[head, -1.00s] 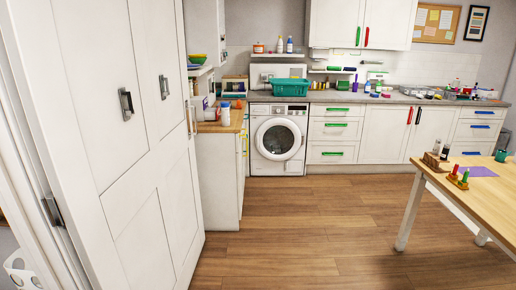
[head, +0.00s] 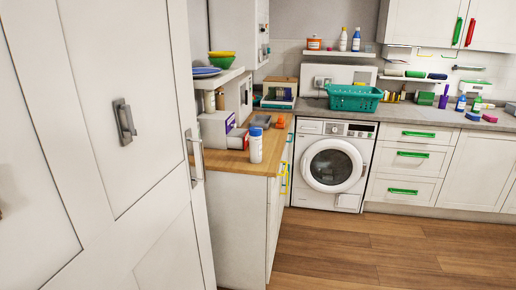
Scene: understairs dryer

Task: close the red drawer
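No drawer with a red front or red handle shows in the head view now. A white drawer stack (head: 411,166) right of the washing machine has coloured handles, the lower ones green; its drawers look shut. The side cabinet under the wooden counter has a yellow handle (head: 284,179) on its front, which I see at a steep angle. A red handle (head: 470,32) shows at upper right, but it is on a wall cupboard door. Neither of my grippers is in view.
A tall white cupboard (head: 150,225) fills the left side close by. A wooden counter (head: 232,160) holds a white bottle with a blue lid (head: 256,146). A washing machine (head: 331,168) stands at the back with a teal basket (head: 354,97) above it. The wooden floor (head: 370,255) is clear.

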